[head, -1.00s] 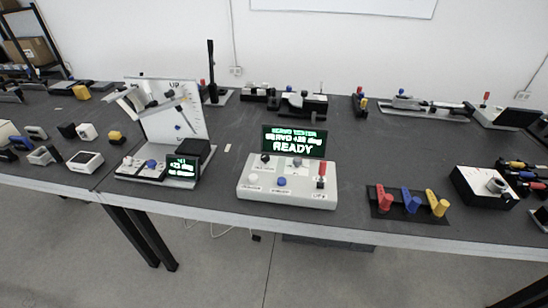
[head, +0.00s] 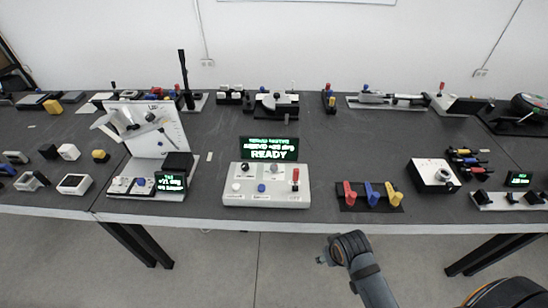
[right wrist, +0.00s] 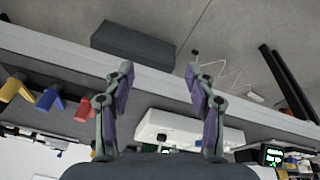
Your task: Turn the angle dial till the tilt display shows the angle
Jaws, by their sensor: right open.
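The tilt rig stands at the left, with a white board (head: 150,130) and a base carrying a blue knob (head: 140,181). Its small display (head: 171,182) glows green; its digits are too small to read surely. A white console (head: 266,198) in the middle carries several knobs and a red-topped lever. Its screen (head: 269,149) shows a "deg" line and READY. I cannot tell which knob is the angle dial. My right gripper (head: 327,259) is before the table's front edge, clear of everything. In the right wrist view it (right wrist: 160,68) is open and empty. My left gripper is not in view.
Red, blue and yellow handles (head: 371,189) stand right of the console, and a white box with a round knob (head: 435,176) further right. Other devices line the back. The table's front edge (head: 330,223) lies between my right gripper and the console. The middle tabletop is clear.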

